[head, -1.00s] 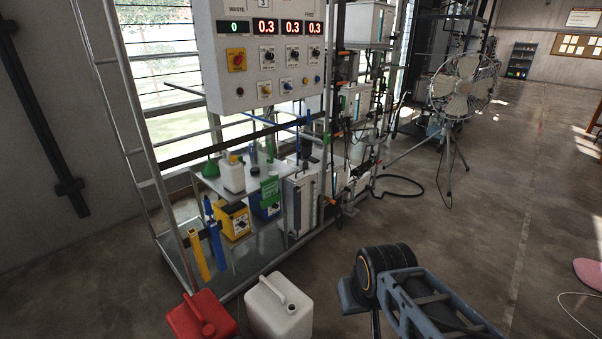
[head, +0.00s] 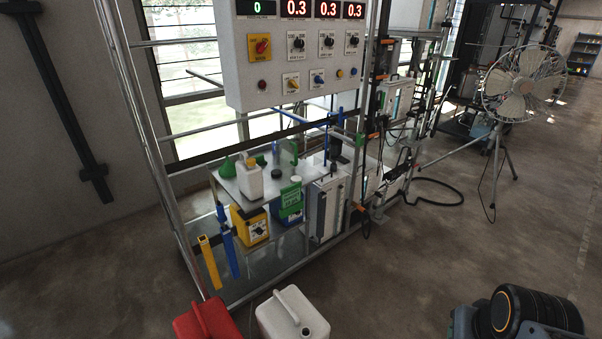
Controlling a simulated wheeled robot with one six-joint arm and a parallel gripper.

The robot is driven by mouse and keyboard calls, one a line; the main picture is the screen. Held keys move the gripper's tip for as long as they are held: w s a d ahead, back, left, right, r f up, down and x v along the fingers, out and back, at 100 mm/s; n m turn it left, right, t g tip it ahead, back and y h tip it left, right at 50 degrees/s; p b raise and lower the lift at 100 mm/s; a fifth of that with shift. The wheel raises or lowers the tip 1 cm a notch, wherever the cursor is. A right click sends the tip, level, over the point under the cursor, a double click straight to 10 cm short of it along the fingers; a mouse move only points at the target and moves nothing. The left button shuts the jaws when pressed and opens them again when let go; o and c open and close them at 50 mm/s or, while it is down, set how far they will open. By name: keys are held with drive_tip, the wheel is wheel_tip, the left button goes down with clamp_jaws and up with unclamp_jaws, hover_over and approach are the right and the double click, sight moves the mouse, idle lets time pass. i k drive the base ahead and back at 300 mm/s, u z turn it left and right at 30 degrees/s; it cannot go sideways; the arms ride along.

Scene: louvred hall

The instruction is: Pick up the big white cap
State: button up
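I cannot pick out a big white cap for certain. A white jerrycan (head: 285,312) stands on the floor at the bottom edge, with a small dark spot on top. My gripper is out of view; only part of my arm shows at the bottom right.
A red jerrycan (head: 205,322) stands beside the white one. A metal frame carries a control panel (head: 300,50) above the shelf. Yellow (head: 209,262) and blue (head: 229,250) upright pieces are at its front left. A fan (head: 523,84) stands at the right. Floor between is clear.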

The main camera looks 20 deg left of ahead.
sight(296, 178)
drive_tip(key=z, duration=0.05)
drive_tip(key=i, duration=3.35)
drive_tip(key=u, duration=3.6)
drive_tip(key=i, duration=0.55)
drive_tip(key=u, duration=0.05)
